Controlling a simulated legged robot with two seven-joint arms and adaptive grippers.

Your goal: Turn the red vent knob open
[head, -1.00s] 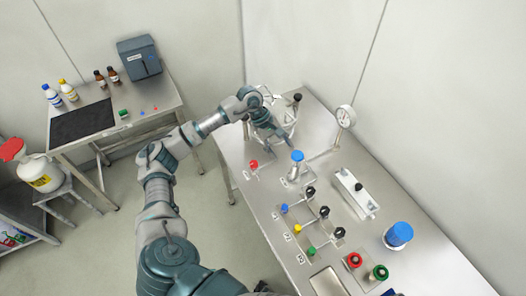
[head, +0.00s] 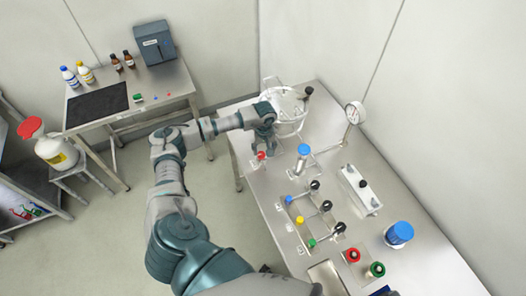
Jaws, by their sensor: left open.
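A small red knob (head: 261,155) stands near the left edge of the steel bench, in front of the round glass vessel (head: 289,112). I take it for the vent knob. My left gripper (head: 264,146) points down just above and behind it, with its fingers open and nothing seen between them. The fingertips are close to the knob, but I cannot tell whether they touch it. The knob's top and near side show. A larger red round knob (head: 353,255) sits at the bench's near end, beside a green one (head: 377,269). My right gripper is out of view.
A blue-topped knob (head: 304,150) stands right of the gripper. Blue, yellow and green handles with black knobs line the bench (head: 273,192). A pressure gauge (head: 354,112) rises behind. A side table (head: 173,83) with bottles is at the left.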

